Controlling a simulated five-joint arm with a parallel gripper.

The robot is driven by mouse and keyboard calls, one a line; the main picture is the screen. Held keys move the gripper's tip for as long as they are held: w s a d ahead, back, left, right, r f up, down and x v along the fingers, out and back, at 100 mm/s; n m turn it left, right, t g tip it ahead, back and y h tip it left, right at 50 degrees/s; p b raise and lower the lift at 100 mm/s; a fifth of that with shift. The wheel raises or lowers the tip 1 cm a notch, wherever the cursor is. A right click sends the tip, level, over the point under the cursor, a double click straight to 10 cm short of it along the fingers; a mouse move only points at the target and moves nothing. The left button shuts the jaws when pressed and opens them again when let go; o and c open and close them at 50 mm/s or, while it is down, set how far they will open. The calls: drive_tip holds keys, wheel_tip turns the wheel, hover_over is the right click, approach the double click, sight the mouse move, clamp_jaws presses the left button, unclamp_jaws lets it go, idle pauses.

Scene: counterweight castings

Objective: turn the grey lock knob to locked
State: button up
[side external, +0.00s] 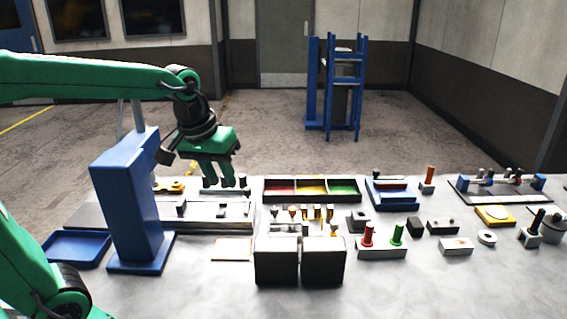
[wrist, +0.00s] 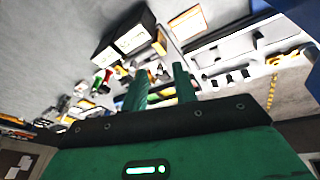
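My gripper (side external: 227,183) hangs in the air over the back edge of the long grey fixture plate (side external: 225,222), fingers pointing down. In the wrist view my gripper (wrist: 159,80) shows two green fingers with a gap between them, holding nothing visible. The plate carries several small dark and grey blocks; it also shows in the wrist view (wrist: 236,48). I cannot pick out the grey lock knob with certainty in either view, nor tell its setting. A grey round part (side external: 552,227) stands at the far right of the table.
A blue post (side external: 128,205) stands left of the plate, beside a blue tray (side external: 76,247). Two dark blocks (side external: 300,262) stand at the front middle. A three-colour bin (side external: 312,190) lies right of my gripper. Red and green pegs (side external: 382,240) and other small parts crowd the right.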

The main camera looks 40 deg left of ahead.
drive_tip(key=w+f+n+g, duration=0.2)
drive_tip(key=w+n, duration=0.1)
drive_tip(key=w, duration=0.5)
drive_tip(key=n+g, duration=0.1)
drive_tip(key=n, duration=0.3)
hover_over(274, 208)
wheel_tip(274, 208, down, 7)
drive_tip(key=shift+d+r, duration=0.1)
drive_tip(key=shift+r, duration=0.05)
drive_tip(key=shift+f, duration=3.95)
clamp_jaws()
